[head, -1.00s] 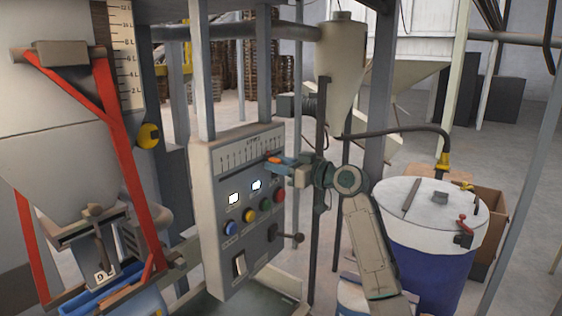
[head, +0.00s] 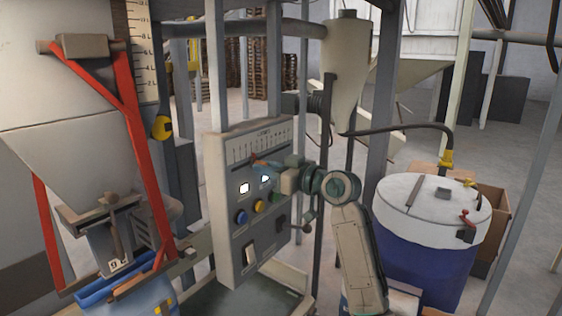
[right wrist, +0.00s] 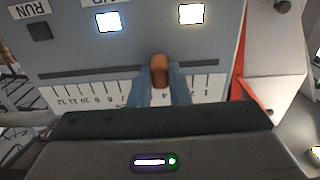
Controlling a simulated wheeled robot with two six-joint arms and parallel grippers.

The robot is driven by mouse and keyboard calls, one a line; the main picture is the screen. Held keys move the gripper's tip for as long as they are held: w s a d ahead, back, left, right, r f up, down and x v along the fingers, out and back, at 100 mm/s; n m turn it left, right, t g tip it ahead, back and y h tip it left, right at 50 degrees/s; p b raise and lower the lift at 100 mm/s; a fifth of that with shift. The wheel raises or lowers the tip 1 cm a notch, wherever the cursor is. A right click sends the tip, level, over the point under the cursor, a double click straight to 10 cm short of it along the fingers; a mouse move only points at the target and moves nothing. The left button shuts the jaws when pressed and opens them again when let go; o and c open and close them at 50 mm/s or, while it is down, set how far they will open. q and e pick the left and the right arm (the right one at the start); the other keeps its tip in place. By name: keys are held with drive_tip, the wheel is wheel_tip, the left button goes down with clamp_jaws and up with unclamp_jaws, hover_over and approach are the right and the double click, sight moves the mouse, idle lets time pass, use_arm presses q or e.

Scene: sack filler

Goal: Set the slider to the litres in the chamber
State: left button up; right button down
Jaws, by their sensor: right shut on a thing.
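The slider's orange knob (right wrist: 159,70) sits in a dark slot (right wrist: 85,72) on the grey control panel (head: 232,220). My right gripper (right wrist: 160,88) is shut on it, one blue finger on each side. The upside-down scale (right wrist: 90,94) runs from 12 at left to 1 at right; the knob stands towards the low end, its nearest numbers hidden by my fingers. In the head view the right gripper (head: 262,165) reaches the panel from the right. The chamber (head: 55,110) has a litre scale (head: 144,55) at its side; I cannot read a fill level. My left gripper is not in view.
Lit displays (head: 244,188) and coloured buttons (head: 258,206) are below the slot. A lever (head: 308,228) sticks out at the panel's right. A white-lidded blue drum (head: 425,245) stands at right. A red frame (head: 135,150) surrounds the chamber's spout.

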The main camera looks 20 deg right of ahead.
drive_tip(key=shift+s+a+r, duration=0.15)
drive_tip(key=shift+s+a, duration=0.4)
drive_tip(key=shift+a, duration=0.1)
drive_tip(key=shift+f, duration=0.25)
drive_tip(key=shift+a, duration=0.1)
drive_tip(key=shift+s+a+r, duration=0.1)
drive_tip(key=shift+s, duration=0.05)
drive_tip(key=c, duration=1.4)
unclamp_jaws()
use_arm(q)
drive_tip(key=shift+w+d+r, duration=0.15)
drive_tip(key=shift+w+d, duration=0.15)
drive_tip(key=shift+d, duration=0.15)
use_arm(e)
drive_tip(key=shift+o, duration=0.2)
